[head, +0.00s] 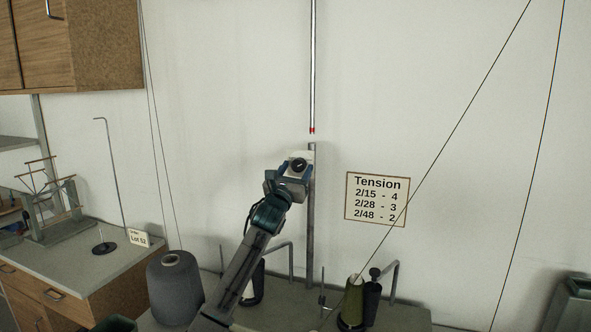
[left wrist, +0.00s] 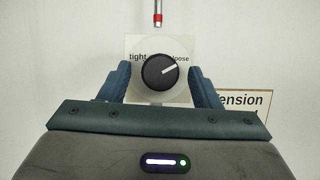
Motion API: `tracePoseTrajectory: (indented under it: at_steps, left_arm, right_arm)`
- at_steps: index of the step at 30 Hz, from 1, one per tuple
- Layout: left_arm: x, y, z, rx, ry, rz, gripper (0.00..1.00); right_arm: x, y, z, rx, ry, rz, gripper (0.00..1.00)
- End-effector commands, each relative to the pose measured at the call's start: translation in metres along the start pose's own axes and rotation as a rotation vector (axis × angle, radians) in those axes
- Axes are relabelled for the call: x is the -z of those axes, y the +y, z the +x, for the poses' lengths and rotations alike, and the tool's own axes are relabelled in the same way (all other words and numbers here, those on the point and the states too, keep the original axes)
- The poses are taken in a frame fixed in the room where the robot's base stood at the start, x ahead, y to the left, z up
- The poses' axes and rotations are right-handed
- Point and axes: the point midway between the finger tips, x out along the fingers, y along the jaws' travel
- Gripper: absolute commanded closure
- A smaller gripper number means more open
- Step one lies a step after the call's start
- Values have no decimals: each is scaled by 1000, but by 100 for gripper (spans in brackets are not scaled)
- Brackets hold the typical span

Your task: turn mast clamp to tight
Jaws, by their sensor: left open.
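The mast clamp is a round black knob (left wrist: 158,72) on a white plate (left wrist: 139,46), with "tight" lettered at left and "loose" at right. Its white pointer line aims up and right, toward the "loose" side. In the head view the knob (head: 299,164) sits beside the lower end of the mast. My left gripper (left wrist: 160,80) is open, with one blue finger on each side of the knob. Gaps show between the fingers and the knob in the left wrist view. The left gripper (head: 295,174) partly covers the plate in the head view. My right gripper is not in view.
A grey post (head: 311,230) runs below the clamp, and a thin red-tipped rod (head: 313,70) is above it. A "Tension" card (head: 377,200) hangs at right. A grey cone (head: 175,287) and a green spool (head: 353,300) stand below. Thin threads cross the right side.

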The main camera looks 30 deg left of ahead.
Motion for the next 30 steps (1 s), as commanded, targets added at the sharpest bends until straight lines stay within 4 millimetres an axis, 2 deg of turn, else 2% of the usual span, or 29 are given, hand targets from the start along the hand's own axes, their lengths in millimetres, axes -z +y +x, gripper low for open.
tracePoseTrajectory:
  at_steps: [3, 4, 10, 11, 20, 30]
  left_arm:
    - [0, 0, 0, 0, 0, 0, 43]
    - [0, 0, 0, 0, 0, 0, 46]
    - [0, 0, 0, 0, 0, 0, 86]
    - [0, 0, 0, 0, 0, 0, 87]
    - [2, 0, -1, -13, 0, -31, 87]
    - [2, -3, -2, -93, -6, -227, 87]
  right_arm:
    - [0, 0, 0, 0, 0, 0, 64]
    - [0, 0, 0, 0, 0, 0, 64]
    - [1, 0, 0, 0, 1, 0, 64]
    - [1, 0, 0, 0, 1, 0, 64]
    - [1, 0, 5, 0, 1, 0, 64]
    - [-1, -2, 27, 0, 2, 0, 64]
